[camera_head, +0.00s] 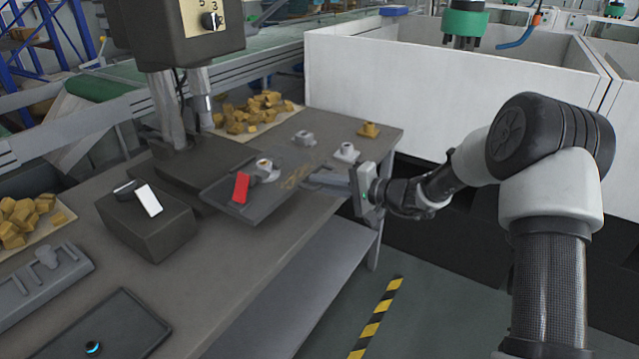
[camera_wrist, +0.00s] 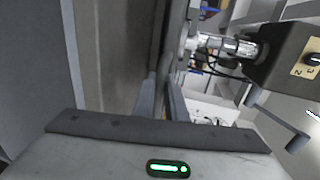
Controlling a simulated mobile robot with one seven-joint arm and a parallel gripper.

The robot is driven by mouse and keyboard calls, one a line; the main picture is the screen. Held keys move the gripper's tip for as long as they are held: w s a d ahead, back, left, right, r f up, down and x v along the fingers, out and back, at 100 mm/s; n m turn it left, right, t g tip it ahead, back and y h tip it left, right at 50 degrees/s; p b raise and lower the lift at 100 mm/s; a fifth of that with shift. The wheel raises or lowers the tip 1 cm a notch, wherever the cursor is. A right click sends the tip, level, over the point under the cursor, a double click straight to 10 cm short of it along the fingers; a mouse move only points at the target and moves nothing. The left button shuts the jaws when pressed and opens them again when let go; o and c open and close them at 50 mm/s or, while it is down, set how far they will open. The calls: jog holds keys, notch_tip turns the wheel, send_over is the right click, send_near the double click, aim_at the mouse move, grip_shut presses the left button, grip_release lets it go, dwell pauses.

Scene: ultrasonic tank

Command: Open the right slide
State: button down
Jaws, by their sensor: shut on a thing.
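The right slide (camera_head: 222,204) is a dark flat plate jutting from under the machine at the middle of the table, with a red handle-like piece (camera_head: 241,187) and a light round part on it. My gripper (camera_head: 308,181) reaches in from the right, low over the table, with its fingers pointing left at the slide's right edge. Its fingers are closed together there; the exact grip is hard to make out. In the wrist view the fingers (camera_wrist: 163,98) run up the middle against grey surfaces, and their tips are partly hidden.
The machine head (camera_head: 190,30) with a dial stands over the slide. A dark block with a black-and-white switch (camera_head: 150,200) is at the left. Yellow pieces (camera_head: 255,110) and small grey fixtures lie behind. A white tank (camera_head: 400,90) stands at the back right.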

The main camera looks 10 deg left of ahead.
jog(key=shift+a, duration=0.1)
jog(key=c, duration=1.8)
grip_release()
jog(key=p+v, duration=0.1)
jog(key=v, duration=1.6)
jog(key=shift+p, duration=0.35)
jog(key=shift+s, duration=0.15)
